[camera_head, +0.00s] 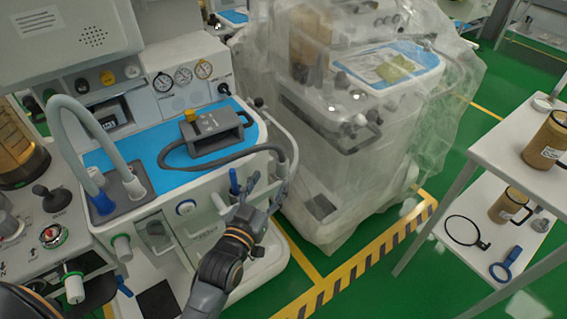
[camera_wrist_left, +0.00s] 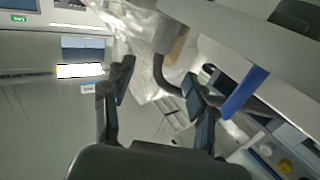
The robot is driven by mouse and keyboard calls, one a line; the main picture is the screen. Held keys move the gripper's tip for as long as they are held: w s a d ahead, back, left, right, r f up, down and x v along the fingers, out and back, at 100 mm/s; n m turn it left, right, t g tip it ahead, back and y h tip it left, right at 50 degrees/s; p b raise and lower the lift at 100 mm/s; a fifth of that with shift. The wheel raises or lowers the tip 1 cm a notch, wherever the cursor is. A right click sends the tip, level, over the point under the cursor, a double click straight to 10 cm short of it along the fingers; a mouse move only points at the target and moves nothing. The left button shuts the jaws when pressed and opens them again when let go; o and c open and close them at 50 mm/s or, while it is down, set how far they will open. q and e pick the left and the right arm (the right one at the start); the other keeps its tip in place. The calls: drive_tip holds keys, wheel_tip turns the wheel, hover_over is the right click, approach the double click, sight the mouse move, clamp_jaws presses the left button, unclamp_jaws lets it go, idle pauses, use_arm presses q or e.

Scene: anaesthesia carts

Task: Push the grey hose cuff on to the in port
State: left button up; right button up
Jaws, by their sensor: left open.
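My left gripper (camera_head: 266,188) is open beside the right front side of the anaesthesia cart, fingers pointing up; it also shows in the left wrist view (camera_wrist_left: 157,80). A dark grey hose (camera_head: 240,153) runs from a dark box on the blue top and bends down over the cart's right edge close to the fingers. In the left wrist view the hose (camera_wrist_left: 160,72) curves behind the right finger. I cannot make out its cuff or whether the fingers touch it. A light grey hose (camera_head: 75,105) arches at the left to a small port block (camera_head: 127,190). I cannot tell which port is the in port.
A dark box (camera_head: 212,131) lies on the blue worktop (camera_head: 155,150). A blue peg (camera_head: 234,181) stands just left of the gripper. A plastic-covered cart (camera_head: 330,190) stands to the right. A white shelf (camera_head: 500,140) with jars is at far right. Green floor lies between.

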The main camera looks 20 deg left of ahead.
sight(280, 165)
use_arm(q)
drive_tip(key=w, duration=0.9)
drive_tip(key=shift+d+f, duration=0.25)
drive_tip(key=shift+d, duration=0.1)
drive_tip(key=c, duration=1.2)
